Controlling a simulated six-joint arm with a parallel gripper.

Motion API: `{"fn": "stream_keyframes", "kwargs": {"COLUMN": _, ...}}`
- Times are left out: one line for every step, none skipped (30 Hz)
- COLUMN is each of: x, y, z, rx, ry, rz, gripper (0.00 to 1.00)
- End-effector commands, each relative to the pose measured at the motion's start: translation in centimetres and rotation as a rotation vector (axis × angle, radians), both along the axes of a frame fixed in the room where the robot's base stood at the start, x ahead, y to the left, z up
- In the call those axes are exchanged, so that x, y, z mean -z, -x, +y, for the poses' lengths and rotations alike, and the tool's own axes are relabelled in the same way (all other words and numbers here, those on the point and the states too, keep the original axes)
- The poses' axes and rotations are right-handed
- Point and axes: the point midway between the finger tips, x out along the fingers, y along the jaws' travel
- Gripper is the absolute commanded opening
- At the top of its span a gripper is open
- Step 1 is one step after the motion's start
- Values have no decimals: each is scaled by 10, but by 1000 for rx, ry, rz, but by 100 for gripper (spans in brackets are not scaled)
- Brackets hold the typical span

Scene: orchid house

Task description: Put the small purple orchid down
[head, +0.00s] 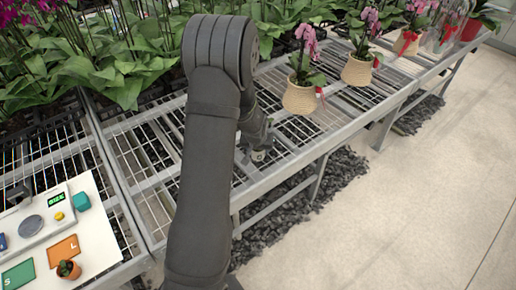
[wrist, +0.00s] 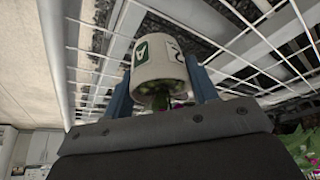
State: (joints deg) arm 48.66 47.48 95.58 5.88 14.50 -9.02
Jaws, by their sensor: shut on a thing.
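In the wrist view my gripper (wrist: 160,68) is shut on a small white pot (wrist: 158,50), with one blue finger on each side. The pot has a green label with a white mark and a second, black-and-white label. Some green of the plant (wrist: 160,98) and a trace of purple show at the pot's near edge; most of the orchid is hidden behind the gripper body. The wire bench top (wrist: 240,50) lies behind the pot; I cannot tell whether the pot touches it.
Pink orchids in woven pots (head: 300,97) (head: 357,70) stand on the bench to the right. A white board (head: 100,225) at lower left bears a scale (head: 32,226), an orange L square (head: 63,251), a green S square (head: 18,276) and a small terracotta pot (head: 68,270). Dense orchids fill the back left.

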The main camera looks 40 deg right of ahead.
Motion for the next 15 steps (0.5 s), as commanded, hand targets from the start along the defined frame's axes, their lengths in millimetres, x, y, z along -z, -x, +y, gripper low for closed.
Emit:
{"fn": "stream_keyframes", "kwargs": {"x": -1, "y": 0, "z": -1, "rx": 0, "ry": 1, "rz": -1, "gripper": 27}}
{"fn": "stream_keyframes", "kwargs": {"x": -1, "y": 0, "z": -1, "rx": 0, "ry": 2, "rz": -2, "gripper": 27}}
{"fn": "stream_keyframes", "kwargs": {"x": -1, "y": 0, "z": -1, "rx": 0, "ry": 1, "rz": -1, "gripper": 27}}
{"fn": "stream_keyframes", "kwargs": {"x": -1, "y": 0, "z": -1, "rx": 0, "ry": 1, "rz": -1, "gripper": 27}}
{"fn": "stream_keyframes", "kwargs": {"x": -1, "y": 0, "z": -1, "rx": 0, "ry": 1, "rz": -1, "gripper": 27}}
{"fn": "stream_keyframes", "kwargs": {"x": -1, "y": 0, "z": 0, "rx": 0, "ry": 1, "rz": -1, "gripper": 27}}
{"fn": "stream_keyframes", "kwargs": {"x": 0, "y": 0, "z": 0, "rx": 0, "ry": 1, "rz": -1, "gripper": 27}}
{"fn": "stream_keyframes", "kwargs": {"x": 1, "y": 0, "z": 0, "rx": 0, "ry": 1, "rz": -1, "gripper": 27}}
{"fn": "stream_keyframes", "kwargs": {"x": 2, "y": 0, "z": 0, "rx": 0, "ry": 1, "rz": -1, "gripper": 27}}
{"fn": "stream_keyframes", "kwargs": {"x": 3, "y": 0, "z": 0, "rx": 0, "ry": 1, "rz": -1, "gripper": 55}}
{"fn": "stream_keyframes", "kwargs": {"x": 2, "y": 0, "z": 0, "rx": 0, "ry": 1, "rz": -1, "gripper": 61}}
{"fn": "stream_keyframes", "kwargs": {"x": 2, "y": 0, "z": 0, "rx": 0, "ry": 1, "rz": -1, "gripper": 69}}
{"fn": "stream_keyframes", "kwargs": {"x": 2, "y": 0, "z": 0, "rx": 0, "ry": 1, "rz": -1, "gripper": 75}}
{"fn": "stream_keyframes", "kwargs": {"x": 2, "y": 0, "z": 0, "rx": 0, "ry": 1, "rz": -1, "gripper": 75}}
{"fn": "stream_keyframes", "kwargs": {"x": 2, "y": 0, "z": 0, "rx": 0, "ry": 1, "rz": -1, "gripper": 75}}
